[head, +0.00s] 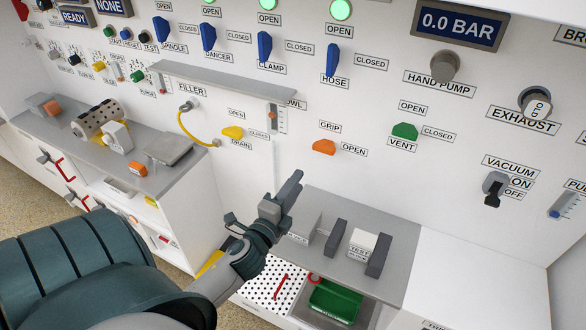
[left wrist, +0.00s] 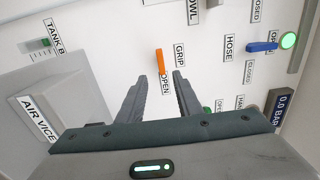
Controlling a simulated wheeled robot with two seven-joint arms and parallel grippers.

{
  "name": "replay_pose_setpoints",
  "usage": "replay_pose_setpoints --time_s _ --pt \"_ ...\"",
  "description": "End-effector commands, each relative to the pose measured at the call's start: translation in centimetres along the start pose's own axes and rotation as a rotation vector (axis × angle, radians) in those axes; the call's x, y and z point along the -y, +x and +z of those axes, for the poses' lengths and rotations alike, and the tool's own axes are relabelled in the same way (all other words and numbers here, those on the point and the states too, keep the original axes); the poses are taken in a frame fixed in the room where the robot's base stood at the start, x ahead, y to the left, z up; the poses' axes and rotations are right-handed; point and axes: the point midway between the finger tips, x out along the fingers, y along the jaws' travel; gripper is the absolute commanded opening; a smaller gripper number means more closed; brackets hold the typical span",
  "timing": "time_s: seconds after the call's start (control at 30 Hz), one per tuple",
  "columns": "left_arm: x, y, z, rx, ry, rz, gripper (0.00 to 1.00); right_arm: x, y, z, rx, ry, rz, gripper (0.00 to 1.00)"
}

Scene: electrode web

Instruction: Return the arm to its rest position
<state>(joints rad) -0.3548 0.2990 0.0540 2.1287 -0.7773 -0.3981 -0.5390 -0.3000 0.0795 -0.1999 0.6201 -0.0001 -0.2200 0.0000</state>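My left arm comes in from the lower left in the head view. Its gripper (head: 284,194) is held in front of the white panel, above the grey bench. In the left wrist view the two grey fingers (left wrist: 160,80) stand apart with nothing between them. The orange GRIP lever (head: 324,147) is on the panel, up and right of the gripper in the head view. In the left wrist view the lever (left wrist: 160,62) shows just beyond the fingertips; I cannot tell the distance. My right gripper is not in view.
The bench bears a white TEST block (head: 362,240) between dark grey jaws. A green tray (head: 334,300) sits below it. The yellow DRAIN lever (head: 232,132), green VENT lever (head: 404,131) and blue HOSE lever (head: 332,60) stick out of the panel. A grey shelf (head: 215,78) juts out above.

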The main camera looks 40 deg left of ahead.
Motion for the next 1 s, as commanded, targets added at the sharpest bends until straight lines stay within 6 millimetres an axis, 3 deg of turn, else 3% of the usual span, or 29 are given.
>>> replay_pose_setpoints --time_s 0.2,0.77,1.0 --pt "0.0 -1.0 0.0 0.001 0.0 0.0 0.32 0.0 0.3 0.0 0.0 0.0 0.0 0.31" --pt "0.0 -0.9 0.0 0.001 -0.001 0.0 0.32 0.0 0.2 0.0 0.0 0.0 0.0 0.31" --pt "-1.4 -2.0 0.2 0.048 -0.11 0.067 0.32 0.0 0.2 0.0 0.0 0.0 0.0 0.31"
